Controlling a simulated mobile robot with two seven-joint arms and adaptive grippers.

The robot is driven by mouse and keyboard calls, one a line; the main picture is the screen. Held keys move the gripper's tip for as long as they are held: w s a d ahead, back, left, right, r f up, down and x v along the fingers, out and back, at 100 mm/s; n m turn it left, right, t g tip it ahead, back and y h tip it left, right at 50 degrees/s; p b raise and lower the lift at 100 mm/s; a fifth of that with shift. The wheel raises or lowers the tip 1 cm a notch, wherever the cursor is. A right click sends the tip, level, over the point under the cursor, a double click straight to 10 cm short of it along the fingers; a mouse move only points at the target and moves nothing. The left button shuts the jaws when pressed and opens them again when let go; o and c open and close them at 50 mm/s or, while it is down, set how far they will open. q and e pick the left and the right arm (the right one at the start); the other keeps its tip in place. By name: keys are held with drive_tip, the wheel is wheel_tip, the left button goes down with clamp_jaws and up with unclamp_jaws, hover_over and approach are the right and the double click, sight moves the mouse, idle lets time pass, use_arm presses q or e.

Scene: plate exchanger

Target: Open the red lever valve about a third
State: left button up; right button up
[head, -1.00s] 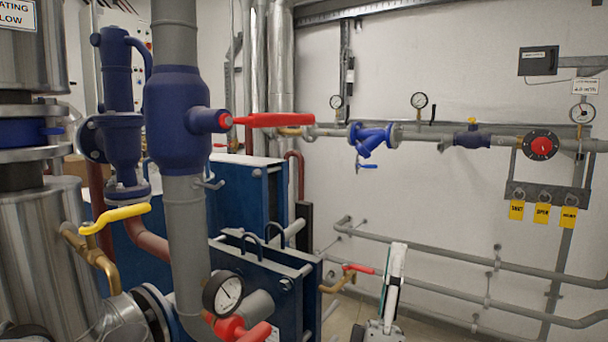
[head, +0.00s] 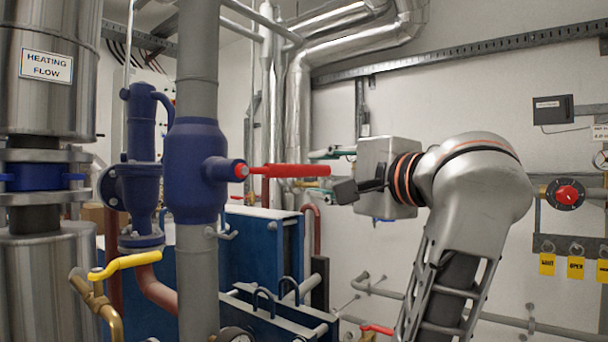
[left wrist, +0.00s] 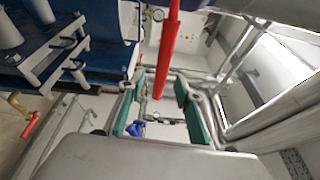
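The red lever (head: 290,171) sticks out to the right from the dark blue valve body (head: 195,170) on the grey vertical pipe. It looks about level, at right angles to the pipe. My left gripper (head: 335,172) is at the lever's free end, one finger above and one below its height. The left wrist view also shows the red lever (left wrist: 168,45) coming from the top, its tip between the two green-padded fingers of my left gripper (left wrist: 160,103). The fingers are open; I see no contact with the lever. My right gripper is not in view.
A yellow lever (head: 125,265) sits lower left on a brass valve. A smaller red lever (head: 377,329) is low behind my arm. The blue plate exchanger (head: 250,250) stands behind the grey pipe. A red round dial (head: 566,194) is on the right wall piping.

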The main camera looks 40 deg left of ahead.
sight(305, 170)
use_arm(q)
drive_tip(key=shift+t, duration=0.5)
drive_tip(key=x, duration=0.7)
drive_tip(key=shift+w+a+r, duration=0.15)
drive_tip(key=shift+w+a, duration=0.05)
drive_tip(key=shift+w, duration=0.15)
clamp_jaws()
